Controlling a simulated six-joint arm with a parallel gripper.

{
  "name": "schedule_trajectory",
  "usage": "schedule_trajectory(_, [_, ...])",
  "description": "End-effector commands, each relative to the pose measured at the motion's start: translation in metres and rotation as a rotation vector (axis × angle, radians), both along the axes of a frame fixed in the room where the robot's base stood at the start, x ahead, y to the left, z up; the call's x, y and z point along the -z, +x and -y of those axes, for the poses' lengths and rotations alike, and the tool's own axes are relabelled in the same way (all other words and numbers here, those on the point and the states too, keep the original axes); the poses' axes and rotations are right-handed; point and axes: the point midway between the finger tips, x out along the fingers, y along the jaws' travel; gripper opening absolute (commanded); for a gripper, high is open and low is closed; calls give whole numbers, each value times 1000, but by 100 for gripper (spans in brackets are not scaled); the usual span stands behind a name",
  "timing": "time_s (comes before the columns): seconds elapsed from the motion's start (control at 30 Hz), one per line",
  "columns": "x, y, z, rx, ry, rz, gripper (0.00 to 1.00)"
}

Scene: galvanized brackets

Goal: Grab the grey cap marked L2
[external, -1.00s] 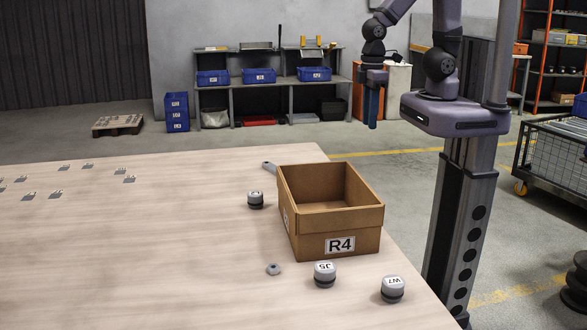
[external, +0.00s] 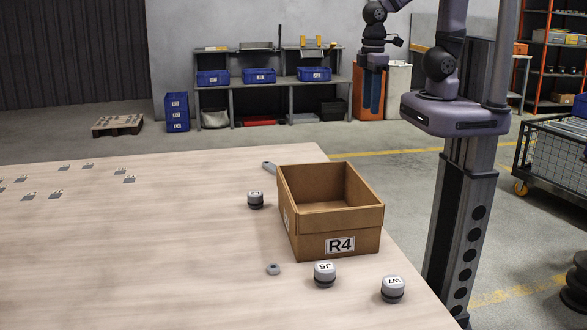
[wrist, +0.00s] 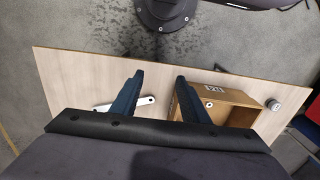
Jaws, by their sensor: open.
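Three grey caps with dark lower bands stand on the table in the external view. One (external: 255,200) is left of the box, its label too small to read. The cap marked J5 (external: 324,273) and the cap marked W7 (external: 392,288) stand in front of the box. No L2 mark is readable. One grey cap (wrist: 273,105) shows at the right in the wrist view; I cannot tell which. My gripper (external: 371,110) is open and empty, raised beyond the table's far edge. Its two dark blue fingers (wrist: 159,80) are apart in the wrist view.
A brown box marked R4 (external: 340,219) stands near the table's right edge, its top open. Several flat metal brackets (external: 129,179) lie far left. The middle table is clear.

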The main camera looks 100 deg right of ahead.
Motion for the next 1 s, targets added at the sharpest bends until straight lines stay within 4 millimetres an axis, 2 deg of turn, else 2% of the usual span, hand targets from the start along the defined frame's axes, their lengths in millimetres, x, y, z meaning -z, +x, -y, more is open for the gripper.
schedule_trajectory(0.27, [23, 31, -42, 448, 238, 3, 41])
schedule_trajectory(0.37, [30, 53, -59, 686, 365, -10, 41])
schedule_trajectory(0.5, [35, 99, -78, 1090, 589, -55, 41])
schedule_trajectory(0.57, [34, 123, -82, 1272, 696, -86, 41])
schedule_trajectory(0.7, [26, 177, -76, 1654, 938, -181, 41])
schedule_trajectory(0.8, [19, 206, -65, 1856, 1083, -254, 41])
schedule_trajectory(1.0, [9, 249, -38, 2141, 1315, -393, 41])
